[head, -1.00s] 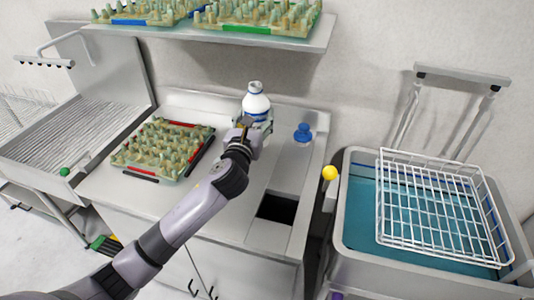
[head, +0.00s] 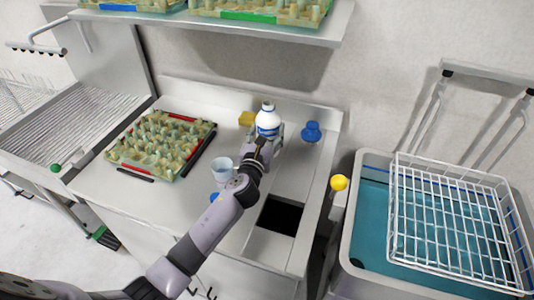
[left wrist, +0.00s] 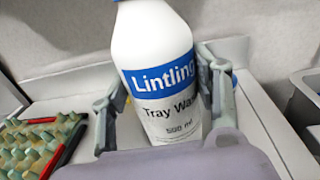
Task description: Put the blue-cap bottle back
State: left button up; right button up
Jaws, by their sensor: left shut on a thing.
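A white bottle (head: 267,121) with a blue label band stands upright near the back of the counter. In the left wrist view the bottle (left wrist: 160,115) reads "Lintling Tray Wash", with its top cut off. In the head view its top looks pale, not blue. My left gripper (head: 270,138) is shut on the bottle's sides, one finger on each side. The bottle's base is hidden, so I cannot tell whether it touches the counter. A small blue cap-like thing (head: 311,131) sits apart, to the right of the bottle. My right gripper is not in view.
An egg tray (head: 126,170) lies left on the counter. A white cup (head: 222,172) stands beside my arm. A yellow block (head: 247,118) is just left of the bottle. A dark opening (head: 280,216) lies in front. A shelf (head: 215,24) with trays hangs above; a sink with a wire basket (head: 455,215) is right.

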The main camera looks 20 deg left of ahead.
pick_arm(q)
notch_tip(320, 180, down, 3)
jog(key=shift+f+b, duration=0.1)
jog(key=shift+b, duration=0.4)
notch_tip(320, 180, down, 3)
jog(key=shift+f+b, duration=0.2)
jog(key=shift+b, duration=0.9)
jog(key=shift+f, duration=0.35)
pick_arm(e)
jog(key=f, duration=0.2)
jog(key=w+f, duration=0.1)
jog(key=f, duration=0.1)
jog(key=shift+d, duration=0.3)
pick_arm(q)
jog(key=shift+f+b, duration=0.1)
jog(key=shift+b, duration=0.2)
jog(key=o, duration=1.2)
jog(key=shift+f, duration=0.1)
jog(key=shift+c, duration=0.2)
jog(key=o, duration=0.4)
jog(key=shift+s, duration=0.1)
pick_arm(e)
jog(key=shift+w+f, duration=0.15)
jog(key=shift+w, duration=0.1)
pick_arm(q)
jog(key=shift+o, duration=0.2)
